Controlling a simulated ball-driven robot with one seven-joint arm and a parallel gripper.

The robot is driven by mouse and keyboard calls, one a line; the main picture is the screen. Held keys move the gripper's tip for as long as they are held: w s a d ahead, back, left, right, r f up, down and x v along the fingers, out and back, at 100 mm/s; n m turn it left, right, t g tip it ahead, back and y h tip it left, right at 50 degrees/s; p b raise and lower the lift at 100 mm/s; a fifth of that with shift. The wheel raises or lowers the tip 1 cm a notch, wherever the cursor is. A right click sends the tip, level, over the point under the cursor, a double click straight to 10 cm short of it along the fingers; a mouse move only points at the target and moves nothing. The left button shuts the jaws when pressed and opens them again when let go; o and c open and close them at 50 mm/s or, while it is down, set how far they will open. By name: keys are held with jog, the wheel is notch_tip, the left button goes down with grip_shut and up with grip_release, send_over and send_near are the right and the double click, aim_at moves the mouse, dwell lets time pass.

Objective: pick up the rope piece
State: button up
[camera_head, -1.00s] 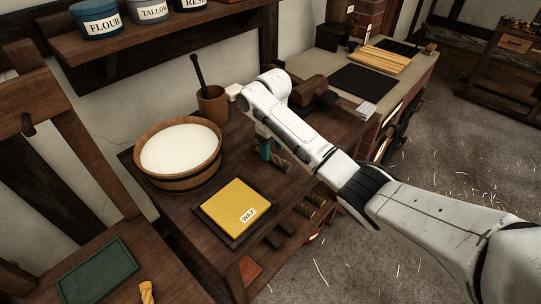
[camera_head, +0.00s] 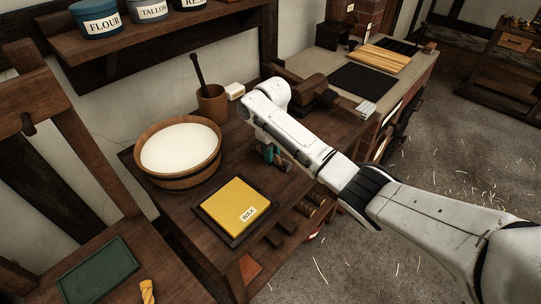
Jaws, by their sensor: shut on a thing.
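My gripper (camera_head: 271,156) points down over the right part of the dark wooden bench, beyond the wax block. It is shut on a small teal and dark thing (camera_head: 282,164), mostly hidden by my white arm. I cannot tell from this view whether that thing is the rope piece. A short yellow-orange twisted piece (camera_head: 148,291) that looks like rope lies at the bottom left edge, well apart from my gripper and partly cut off by the frame.
A wooden tub (camera_head: 179,181) of white stuff and a yellow wax block (camera_head: 233,203) in a dark tray stand left of my gripper. A green tray (camera_head: 98,271) lies lower left.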

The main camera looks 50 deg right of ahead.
jog(key=shift+r, duration=0.15)
grip_shut()
jog(key=shift+r, duration=0.25)
notch_tip(320, 180, up, 2)
jog(key=shift+r+b, duration=0.1)
jog(key=shift+b, duration=0.25)
jog(key=s+d+r+p, duration=0.4)
jog(key=s+r+p, duration=0.6)
jog(key=s, duration=0.3)
jog(key=shift+s+p, duration=0.2)
jog(key=shift+p, duration=0.45)
